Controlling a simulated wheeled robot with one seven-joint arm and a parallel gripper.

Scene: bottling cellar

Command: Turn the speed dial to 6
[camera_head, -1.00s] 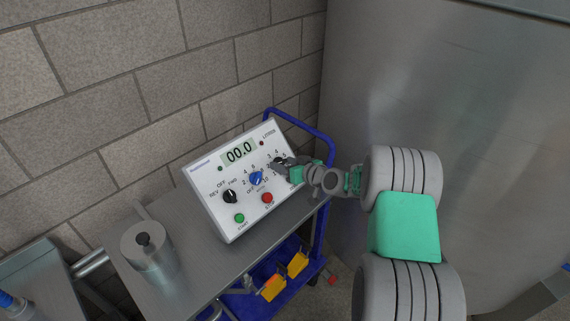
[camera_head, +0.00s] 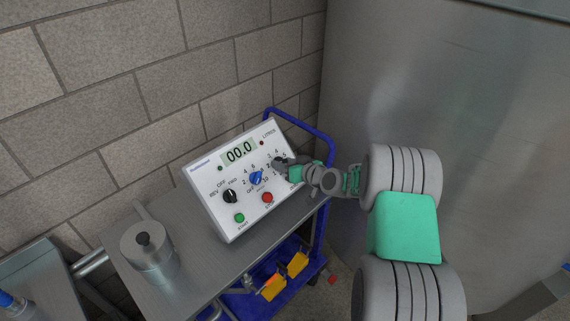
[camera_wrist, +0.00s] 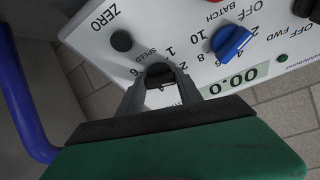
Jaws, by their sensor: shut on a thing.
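The control box (camera_head: 217,205) is white and stands tilted on the trolley. Its speed dial (camera_wrist: 158,73) is a small black knob beside the printed word SPEED in the wrist view. My gripper (camera_wrist: 157,80) is shut on this dial, with a finger on each side. The numbers 6, 1 and 2 show around it. The fingers cover other marks, and I cannot tell which number the dial points to. In the head view my gripper (camera_head: 281,163) hides most of the dial at the box's right side. The display (camera_head: 239,152) reads 00.0.
A blue knob (camera_wrist: 231,41) and a black knob (camera_wrist: 121,41) sit near the dial. A black direction knob (camera_head: 230,196), a green button (camera_head: 239,218) and a red button (camera_head: 267,198) are on the panel. A metal canister (camera_head: 150,252) stands left. The trolley's blue rail (camera_head: 310,130) is close behind.

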